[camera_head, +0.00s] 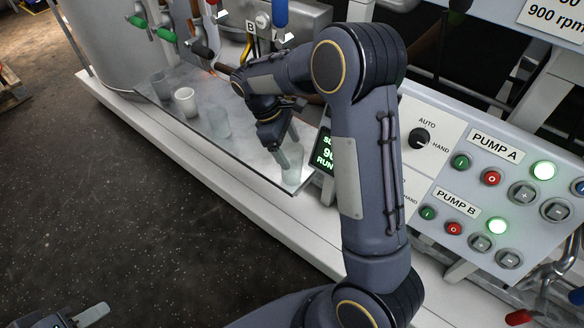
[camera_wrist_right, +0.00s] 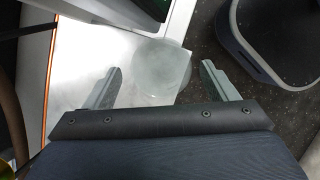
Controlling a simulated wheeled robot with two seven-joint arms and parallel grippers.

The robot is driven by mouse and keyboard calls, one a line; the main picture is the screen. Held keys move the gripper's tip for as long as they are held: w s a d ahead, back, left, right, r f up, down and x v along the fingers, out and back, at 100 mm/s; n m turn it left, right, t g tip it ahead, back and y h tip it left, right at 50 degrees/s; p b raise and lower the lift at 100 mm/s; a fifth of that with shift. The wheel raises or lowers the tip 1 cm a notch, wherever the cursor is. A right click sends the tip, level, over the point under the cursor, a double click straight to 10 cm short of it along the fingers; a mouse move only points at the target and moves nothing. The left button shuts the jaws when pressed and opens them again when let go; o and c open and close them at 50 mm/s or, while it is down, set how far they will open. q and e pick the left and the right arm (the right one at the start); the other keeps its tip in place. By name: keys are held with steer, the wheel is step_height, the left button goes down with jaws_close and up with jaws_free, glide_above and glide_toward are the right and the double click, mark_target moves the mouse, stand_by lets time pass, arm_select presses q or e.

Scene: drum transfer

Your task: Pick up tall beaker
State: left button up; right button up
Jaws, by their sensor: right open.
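A clear tall beaker (camera_head: 292,165) stands upright near the front right corner of the metal tray (camera_head: 247,158). My right gripper (camera_head: 285,155) reaches down at it, and one finger overlaps the beaker in the head view. In the right wrist view the beaker (camera_wrist_right: 162,82) lies between the two spread fingers of the open right gripper (camera_wrist_right: 162,88), with gaps on both sides. The gripper is not closed on it. My left gripper (camera_head: 88,316) shows only partly at the bottom left edge, away from the tray; its opening cannot be judged.
A white cup (camera_head: 186,102) and two clear beakers, one at the back (camera_head: 161,86) and one nearer (camera_head: 219,123), stand on the tray further left. Coloured valve handles (camera_head: 200,49) hang above. A pump control panel (camera_head: 480,195) is at the right.

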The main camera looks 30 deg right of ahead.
mark_target(293, 158)
steer(key=b+x, duration=0.2)
steer(key=x, duration=0.2)
steer(key=shift+a, duration=0.1)
steer(key=shift+s+f, duration=0.15)
steer(key=shift+f, duration=0.2)
steer(key=shift+c, duration=0.5)
steer(key=c, duration=0.9)
